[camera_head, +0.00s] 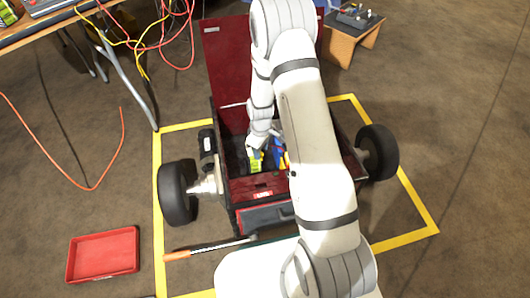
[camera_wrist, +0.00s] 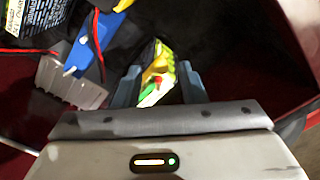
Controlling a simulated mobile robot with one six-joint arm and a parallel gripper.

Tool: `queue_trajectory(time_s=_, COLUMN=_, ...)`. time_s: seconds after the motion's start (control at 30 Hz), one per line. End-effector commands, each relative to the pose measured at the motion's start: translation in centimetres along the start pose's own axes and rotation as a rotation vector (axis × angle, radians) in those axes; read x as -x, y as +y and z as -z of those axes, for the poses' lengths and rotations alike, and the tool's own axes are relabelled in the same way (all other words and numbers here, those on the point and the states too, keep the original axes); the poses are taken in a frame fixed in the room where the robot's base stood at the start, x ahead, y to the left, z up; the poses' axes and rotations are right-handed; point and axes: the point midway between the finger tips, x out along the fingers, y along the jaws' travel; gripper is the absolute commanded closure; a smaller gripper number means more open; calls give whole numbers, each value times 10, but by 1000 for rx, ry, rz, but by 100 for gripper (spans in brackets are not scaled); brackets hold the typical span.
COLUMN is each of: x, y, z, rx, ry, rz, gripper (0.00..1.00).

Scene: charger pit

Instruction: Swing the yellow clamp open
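My gripper (camera_wrist: 158,90) points down into the dark red open-topped box of the cart (camera_head: 262,193). Its two blue-grey fingers stand apart in the wrist view. A bright yellow piece with green, red and white parts (camera_wrist: 157,68) shows between and beyond the fingers; I cannot tell whether they touch it. It shows as a yellow-green patch in the head view (camera_head: 255,163). Another yellow piece (camera_wrist: 122,4) is cut off at the top of the wrist view, at the end of a blue part (camera_wrist: 92,45). I cannot tell which yellow piece is the clamp.
A black labelled block (camera_wrist: 27,18), red and black cables and a grey ribbed part (camera_wrist: 70,82) lie left of the fingers. The red lid (camera_head: 228,62) stands raised behind. Wheels (camera_head: 175,193) flank the box; a red tray (camera_head: 102,254) lies on the floor.

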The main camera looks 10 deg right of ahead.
Motion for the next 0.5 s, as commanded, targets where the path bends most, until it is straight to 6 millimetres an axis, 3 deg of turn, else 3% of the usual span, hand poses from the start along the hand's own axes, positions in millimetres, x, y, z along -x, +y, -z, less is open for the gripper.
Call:
queue_trajectory(time_s=0.1, x=-9, y=0, z=0, rx=0, ry=-1, rz=1, gripper=63)
queue_trajectory(time_s=0.37, x=-9, y=0, z=0, rx=1, ry=0, rz=0, gripper=63)
queue_trajectory(time_s=0.5, x=-9, y=0, z=0, rx=1, ry=0, rz=0, gripper=73)
